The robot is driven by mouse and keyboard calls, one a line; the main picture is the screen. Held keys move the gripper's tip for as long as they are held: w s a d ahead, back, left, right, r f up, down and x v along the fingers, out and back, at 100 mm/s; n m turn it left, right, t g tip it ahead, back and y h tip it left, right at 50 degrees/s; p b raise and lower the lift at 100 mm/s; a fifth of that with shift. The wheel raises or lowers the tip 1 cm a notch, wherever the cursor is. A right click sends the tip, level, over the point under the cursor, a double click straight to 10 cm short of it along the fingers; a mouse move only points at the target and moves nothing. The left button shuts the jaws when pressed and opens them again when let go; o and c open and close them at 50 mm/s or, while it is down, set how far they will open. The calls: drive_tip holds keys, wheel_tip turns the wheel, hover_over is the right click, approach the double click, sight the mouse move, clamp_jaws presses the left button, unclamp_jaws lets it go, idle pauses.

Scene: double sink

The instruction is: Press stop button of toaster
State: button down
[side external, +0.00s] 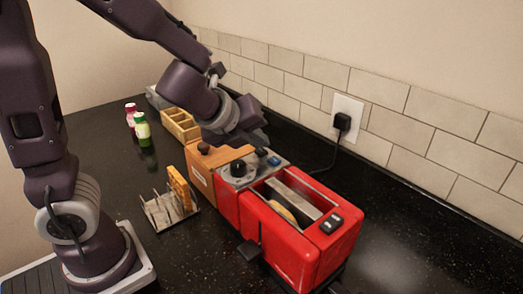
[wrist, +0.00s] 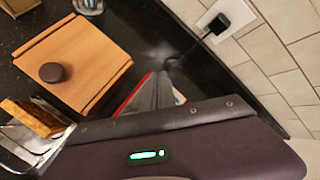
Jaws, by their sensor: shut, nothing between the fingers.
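The red toaster (side external: 283,238) stands on the dark counter in the side view, with bread in its slot. Its grey control panel (side external: 252,170) at the far end carries a black knob (side external: 238,169) and small blue-topped buttons (side external: 273,160). A black lever (side external: 249,250) is on its front side. My gripper (side external: 256,143) is shut and empty, low over or just behind the control panel. Whether it touches a button cannot be told. In the wrist view my shut fingers (wrist: 157,90) show above the purple hand, which hides most of the toaster; a red edge (wrist: 132,94) shows beside them.
A wooden box (side external: 205,180) with a brown knob stands close beside the toaster. A wire rack (side external: 160,212) holding toast (side external: 180,187) is in front. Bottles (side external: 141,126) and a wooden tray (side external: 180,125) stand farther back. A plug and cord (side external: 342,122) are at the tiled wall.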

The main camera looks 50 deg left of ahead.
drive_tip(key=shift+f, duration=0.45)
idle(0.6)
drive_tip(key=shift+r, duration=0.85)
drive_tip(key=shift+r, duration=0.1)
drive_tip(key=shift+r, duration=2.45)
drive_tip(key=n+g, duration=0.2)
drive_tip(key=n, duration=1.3)
approach(259, 153)
drive_tip(key=s+a+r, duration=0.2)
drive_tip(key=s, duration=0.5)
drive_tip(key=s+d+f+n+g+h, duration=0.1)
drive_tip(key=s+d+n+h, duration=0.1)
drive_tip(key=s+n, duration=0.6)
drive_tip(key=shift+s+d+f+n, duration=0.25)
drive_tip(key=shift+s+d+n, duration=0.05)
drive_tip(key=shift+d+n, duration=0.5)
